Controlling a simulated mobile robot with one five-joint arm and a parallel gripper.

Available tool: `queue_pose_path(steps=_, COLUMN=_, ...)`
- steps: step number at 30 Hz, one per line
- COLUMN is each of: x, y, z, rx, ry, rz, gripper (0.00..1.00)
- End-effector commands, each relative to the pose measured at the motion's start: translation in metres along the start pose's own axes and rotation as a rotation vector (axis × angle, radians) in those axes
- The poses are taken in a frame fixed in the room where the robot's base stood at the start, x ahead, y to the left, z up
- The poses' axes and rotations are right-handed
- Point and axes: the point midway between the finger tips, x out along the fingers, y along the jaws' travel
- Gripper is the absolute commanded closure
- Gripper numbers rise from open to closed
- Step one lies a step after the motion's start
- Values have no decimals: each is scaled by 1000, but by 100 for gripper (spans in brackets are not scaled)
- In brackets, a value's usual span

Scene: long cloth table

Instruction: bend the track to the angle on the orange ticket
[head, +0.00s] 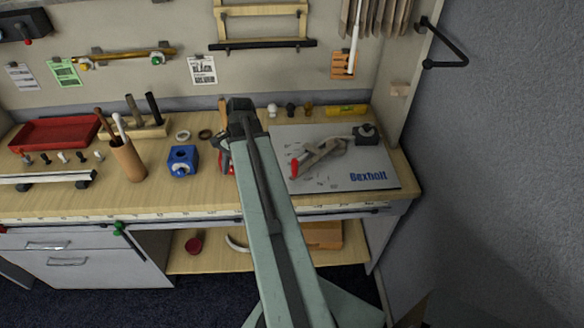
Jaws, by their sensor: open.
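An orange ticket-like card (343,66) hangs on the back wall at the right, partly crossed by a white stick; its markings are too small to read. A jointed beige and grey piece with a red end (318,157) lies bent on the grey mat; it may be the track, but I cannot be sure. My gripper (221,147) is open at the end of my raised arm, left of the mat and apart from this piece. My arm hides part of the bench, and the fingers are small and partly hidden.
The grey mat (372,168) carries small scraps and a dark block (366,134). A blue block (183,160), a brown cup of tools (127,158) and a red tray (55,133) stand left. Small knobs and a yellow level (347,110) line the back. A wall closes the right.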

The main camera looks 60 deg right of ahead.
Motion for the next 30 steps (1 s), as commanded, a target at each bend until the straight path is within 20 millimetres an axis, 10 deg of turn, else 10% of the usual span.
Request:
queue_pose_path(steps=3, x=-34, y=56, z=-80, rx=407, ry=-35, rz=-75, gripper=55)
queue_pose_path(steps=9, x=-67, y=131, z=-149, rx=847, ry=-91, rz=-161, gripper=55)
queue_pose_path(steps=20, x=-69, y=150, z=-163, rx=956, ry=-108, rz=-182, gripper=55)
queue_pose_path(steps=30, x=-15, y=141, z=-164, rx=953, ry=-107, rz=-181, gripper=55)
